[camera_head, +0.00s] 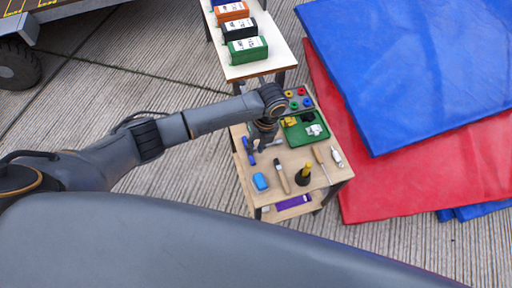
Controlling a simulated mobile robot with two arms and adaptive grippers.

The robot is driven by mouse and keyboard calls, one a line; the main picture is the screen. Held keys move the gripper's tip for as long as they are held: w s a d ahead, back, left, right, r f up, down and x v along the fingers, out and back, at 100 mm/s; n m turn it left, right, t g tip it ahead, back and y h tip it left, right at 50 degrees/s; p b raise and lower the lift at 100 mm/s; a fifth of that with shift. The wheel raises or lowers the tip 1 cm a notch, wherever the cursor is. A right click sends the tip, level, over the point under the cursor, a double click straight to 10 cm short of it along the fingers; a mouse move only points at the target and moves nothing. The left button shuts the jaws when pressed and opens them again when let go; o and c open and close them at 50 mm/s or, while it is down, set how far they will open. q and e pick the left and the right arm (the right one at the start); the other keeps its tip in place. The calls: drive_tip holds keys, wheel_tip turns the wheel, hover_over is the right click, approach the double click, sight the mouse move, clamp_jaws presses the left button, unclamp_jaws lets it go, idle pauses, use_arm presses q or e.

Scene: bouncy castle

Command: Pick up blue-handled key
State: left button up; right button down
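My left arm reaches in from the left, and its gripper (262,143) points down over the left side of a small wooden table (268,205). The fingers are small and dark, so I cannot tell whether they are open or shut. A slim blue item (249,156) lies at the table's left edge, just left of the gripper. A small blue round piece (308,102) sits among red, yellow and green ones in a grey tray right of the gripper. I cannot make out which blue thing is the blue-handled key. My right gripper is not in view.
Blue (400,60) and red mats (385,190) lie right.

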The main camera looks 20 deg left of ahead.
sight(252, 158)
use_arm(q)
drive_tip(key=f, duration=0.3)
drive_tip(key=a+f, duration=0.1)
drive_tip(key=f, duration=0.1)
drive_tip(key=shift+s+f, duration=0.15)
drive_tip(key=shift+s, duration=0.2)
drive_tip(key=shift+d, duration=0.1)
clamp_jaws()
